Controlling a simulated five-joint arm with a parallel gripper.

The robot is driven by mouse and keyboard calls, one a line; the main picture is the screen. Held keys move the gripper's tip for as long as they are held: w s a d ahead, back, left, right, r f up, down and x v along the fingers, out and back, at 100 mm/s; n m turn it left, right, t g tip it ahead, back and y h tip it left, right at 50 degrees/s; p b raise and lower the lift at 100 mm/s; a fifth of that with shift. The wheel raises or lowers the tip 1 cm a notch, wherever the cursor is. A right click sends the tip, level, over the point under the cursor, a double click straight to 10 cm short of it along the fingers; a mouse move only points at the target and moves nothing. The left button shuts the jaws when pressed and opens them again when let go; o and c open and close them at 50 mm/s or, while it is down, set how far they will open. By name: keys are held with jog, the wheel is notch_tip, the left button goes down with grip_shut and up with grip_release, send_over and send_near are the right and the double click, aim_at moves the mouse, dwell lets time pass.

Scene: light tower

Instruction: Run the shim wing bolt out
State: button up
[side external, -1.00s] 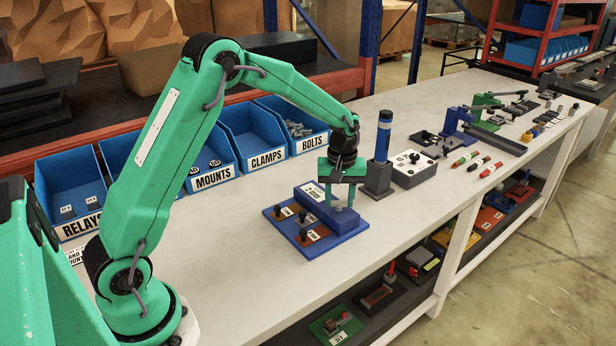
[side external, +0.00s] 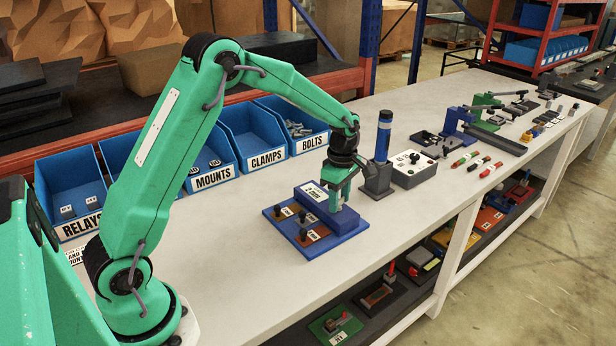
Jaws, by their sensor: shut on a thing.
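A blue fixture plate (side external: 343,232) lies on the bench, with a raised blue-violet block (side external: 315,206) on its right part. The block has a white printed label on top. My gripper (side external: 342,207) points straight down at the right end of this block, and its fingers are seen nearly edge-on. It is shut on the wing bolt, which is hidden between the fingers. I cannot see how far the bolt sits in or out.
Two dark knobs on orange-brown labelled pads (side external: 315,235) stand on the plate's left part. Right behind the gripper are a blue-and-black light tower (side external: 383,138) and a grey control box (side external: 413,172). Blue bins (side external: 253,138) line the back. The bench front is clear.

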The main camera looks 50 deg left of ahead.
aim_at(340, 200)
jog(key=n, duration=0.5)
jog(key=shift+s+f+n, duration=0.1)
jog(key=shift+f+n, duration=0.05)
jog(key=shift+n, duration=0.15)
jog(key=n, duration=0.5)
dwell(0.4)
jog(key=o, duration=1)
jog(key=shift+r, duration=0.2)
jog(key=shift+r, duration=3.8)
